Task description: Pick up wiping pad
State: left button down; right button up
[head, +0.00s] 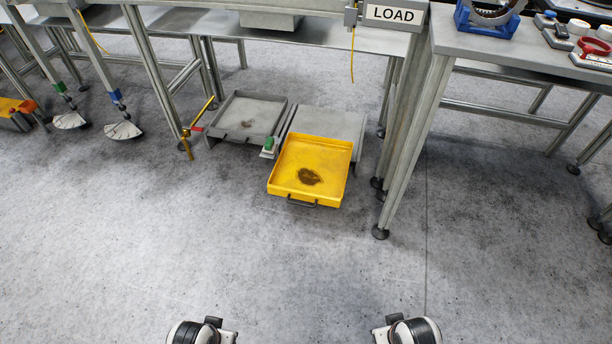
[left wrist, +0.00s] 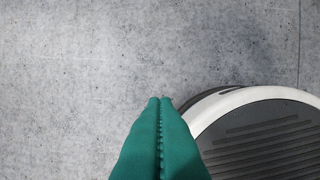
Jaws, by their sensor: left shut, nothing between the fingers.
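I cannot make out a wiping pad for certain. A small green-topped piece (head: 268,146) stands beside the yellow tray (head: 330,150) in the head view; what it is cannot be told. A dark stain (head: 310,176) lies on the yellow tray's floor. My left gripper's green fingers (left wrist: 161,101) are shut together, empty, above bare floor in the left wrist view. In the head view only parts of my two arms show at the bottom edge. My right gripper's fingers are out of view.
A grey tray (head: 235,133) sits left of the yellow one, under a metal-legged bench with a LOAD sign (head: 393,14). A workbench (head: 470,42) at the right holds a blue stand (head: 490,26) and red-and-white items (head: 594,50). The floor in front (head: 300,265) is clear.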

aim_at(270, 147)
jog(key=i+j+z, duration=0.15)
jog(key=i, duration=0.3)
jog(key=i+j+z, duration=0.15)
jog(key=i, duration=0.25)
jog(key=i+j+z, duration=0.15)
jog(key=i, duration=0.3)
jog(key=j, duration=0.1)
